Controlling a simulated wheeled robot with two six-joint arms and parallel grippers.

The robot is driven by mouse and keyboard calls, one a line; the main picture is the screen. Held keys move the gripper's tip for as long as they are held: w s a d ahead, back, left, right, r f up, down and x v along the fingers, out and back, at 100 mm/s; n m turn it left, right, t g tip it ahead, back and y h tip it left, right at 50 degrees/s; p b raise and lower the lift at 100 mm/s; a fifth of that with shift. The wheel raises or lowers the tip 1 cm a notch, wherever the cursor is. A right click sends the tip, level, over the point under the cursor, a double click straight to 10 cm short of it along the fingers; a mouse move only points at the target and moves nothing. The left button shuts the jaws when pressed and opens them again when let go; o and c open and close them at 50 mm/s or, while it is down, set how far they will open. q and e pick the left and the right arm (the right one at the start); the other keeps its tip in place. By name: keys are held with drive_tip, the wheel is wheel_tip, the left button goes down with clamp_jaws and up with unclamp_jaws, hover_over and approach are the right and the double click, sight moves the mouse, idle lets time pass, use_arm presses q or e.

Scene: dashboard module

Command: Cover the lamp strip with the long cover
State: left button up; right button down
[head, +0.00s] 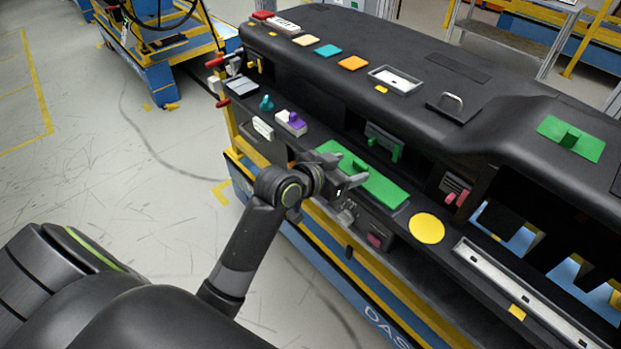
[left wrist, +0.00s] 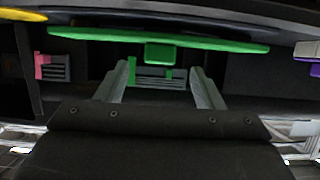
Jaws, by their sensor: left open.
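The long cover (head: 384,188) is a flat green plate with a raised green grip block, lying on the dashboard's lower ledge. In the left wrist view the cover (left wrist: 215,43) shows nearly edge-on, with its block (left wrist: 158,53) between and beyond my fingers. My left gripper (head: 352,178) is open at the cover's near side and partly hides it; its fingers also show in the left wrist view (left wrist: 162,80), with nothing visibly held. The lamp strip (head: 515,285) appears to be the long pale strip at the ledge's lower right, uncovered. My right gripper is not in view.
A yellow disc (head: 426,228) lies between the cover and the strip. A vent with green clips (head: 383,142) sits behind the cover, under the dashboard's overhang (head: 440,115). A purple-topped white part (head: 291,122) stands left of the cover. Another green cover (head: 570,138) is on top.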

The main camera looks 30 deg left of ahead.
use_arm(q)
drive_tip(key=b+v, duration=0.1)
drive_tip(key=v, duration=1.1)
drive_tip(key=w+a+f+n+g+y, duration=0.15)
drive_tip(key=a+f, duration=0.25)
drive_tip(key=f, duration=0.6)
drive_tip(key=w+a+f+n+g+y, duration=0.1)
drive_tip(key=w+a+f+n+y, duration=0.15)
drive_tip(key=f, duration=0.75)
drive_tip(key=s+a+f+n+g+y+b, duration=0.15)
drive_tip(key=s+f, duration=0.25)
drive_tip(key=f, duration=0.5)
drive_tip(key=s+a+f+m+g, duration=0.1)
drive_tip(key=s+a+f, duration=0.25)
drive_tip(key=f, duration=0.65)
drive_tip(key=s+f+g, duration=0.4)
drive_tip(key=s+f, duration=1.1)
drive_tip(key=s, duration=0.1)
drive_tip(key=s+d+f+g, duration=0.1)
drive_tip(key=s+d+f, duration=0.1)
drive_tip(key=s, duration=0.6)
drive_tip(key=s+d+f+g, duration=0.1)
drive_tip(key=s+d+f, duration=0.1)
drive_tip(key=s+f, duration=0.3)
drive_tip(key=s, duration=0.4)
drive_tip(key=shift+f+g+b, duration=0.3)
